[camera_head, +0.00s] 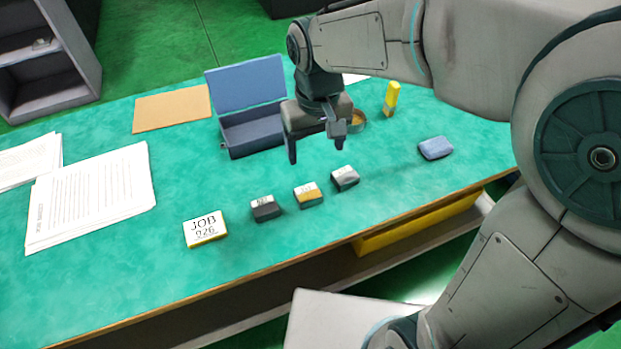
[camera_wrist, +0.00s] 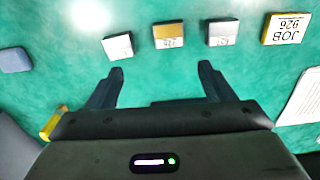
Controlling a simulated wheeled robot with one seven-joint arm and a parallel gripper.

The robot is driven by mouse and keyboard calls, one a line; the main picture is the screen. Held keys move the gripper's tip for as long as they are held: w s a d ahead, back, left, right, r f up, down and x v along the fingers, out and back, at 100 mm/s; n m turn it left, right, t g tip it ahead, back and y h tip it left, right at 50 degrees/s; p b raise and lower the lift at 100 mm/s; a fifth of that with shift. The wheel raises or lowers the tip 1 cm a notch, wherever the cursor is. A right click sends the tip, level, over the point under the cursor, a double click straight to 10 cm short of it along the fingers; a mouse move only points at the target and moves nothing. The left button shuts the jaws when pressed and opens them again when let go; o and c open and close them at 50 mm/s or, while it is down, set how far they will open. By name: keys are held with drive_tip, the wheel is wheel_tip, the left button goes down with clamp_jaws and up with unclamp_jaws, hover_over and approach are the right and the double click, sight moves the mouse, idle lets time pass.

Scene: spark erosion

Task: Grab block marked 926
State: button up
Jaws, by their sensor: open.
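Three small blocks with white labels stand in a row on the green table: a dark grey block (camera_head: 265,208), a brass-yellow block (camera_head: 308,195) and a grey block (camera_head: 345,178). Their labels are too small to read surely. In the wrist view the yellow block (camera_wrist: 168,35) is in the middle, between the grey block (camera_wrist: 118,46) and the dark grey block (camera_wrist: 221,34). A yellow-edged plate (camera_head: 206,229) reads "JOB 926"; it also shows in the wrist view (camera_wrist: 285,28). My gripper (camera_head: 315,154) is open and empty, above the table on the box side of the row.
An open blue box (camera_head: 250,130) stands behind my gripper, with a small round container (camera_head: 356,121) and a yellow object (camera_head: 391,98) to its right. A blue block (camera_head: 435,148) lies at right. Papers (camera_head: 90,195) and a tan board (camera_head: 172,109) lie left.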

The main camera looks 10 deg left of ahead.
drive_tip(key=a, duration=0.2)
drive_tip(key=b, duration=0.1)
hover_over(308, 193)
drive_tip(key=shift+n, duration=0.3)
drive_tip(key=f, duration=0.9)
drive_tip(key=shift+w+a, duration=0.2)
drive_tip(key=shift+w, duration=0.05)
drive_tip(key=shift+s+d+f, duration=0.1)
drive_tip(key=shift+f, duration=1.3)
drive_tip(key=shift+s+d+f, duration=0.1)
drive_tip(key=shift+f, duration=1.25)
drive_tip(key=c, duration=1.4)
drive_tip(key=shift+r, duration=0.15)
